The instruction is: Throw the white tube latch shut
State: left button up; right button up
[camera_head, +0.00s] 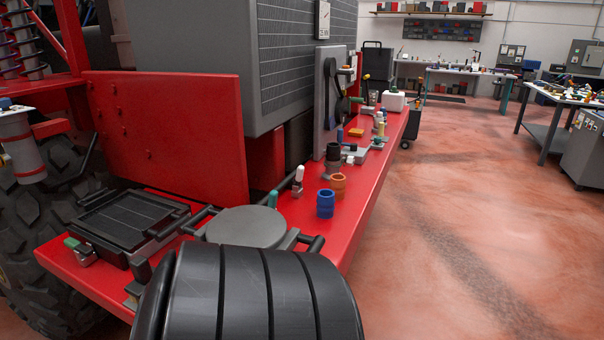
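A small upright lever with a white grip (299,175) stands on the red shelf (307,214), right of the red panel and behind the grey round plate. It looks like a latch handle, standing roughly vertical. I cannot tell from here whether it is the white tube latch or whether it is engaged; its base is small and partly hidden. Another upright lever with a green grip (272,199) stands to its left, nearer me. Neither gripper can be made out in the head view.
A grey round plate (240,225), a black framed tray (125,218) and a green-gripped clamp (78,249) occupy the near shelf. A blue cup (325,204) and an orange cup (338,185) stand right of the white grip. A large black ribbed form fills the bottom. Floor at right is clear.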

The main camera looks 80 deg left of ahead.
aim_at(301, 169)
jog(key=i+j+u, duration=0.1)
jog(key=u, duration=0.35)
jog(key=i+u, duration=0.4)
jog(key=i+l+u, duration=0.1)
jog(key=u, duration=0.35)
jog(key=i+l+u, duration=0.15)
jog(key=u, duration=0.3)
jog(key=i+u, duration=0.3)
jog(key=u, duration=0.15)
jog(key=i+l+u, duration=0.2)
jog(key=u, duration=0.2)
jog(key=i+l+u, duration=0.25)
jog(key=u, duration=0.2)
jog(key=i+l+u, duration=0.25)
jog(key=u, duration=0.2)
jog(key=l, duration=0.1)
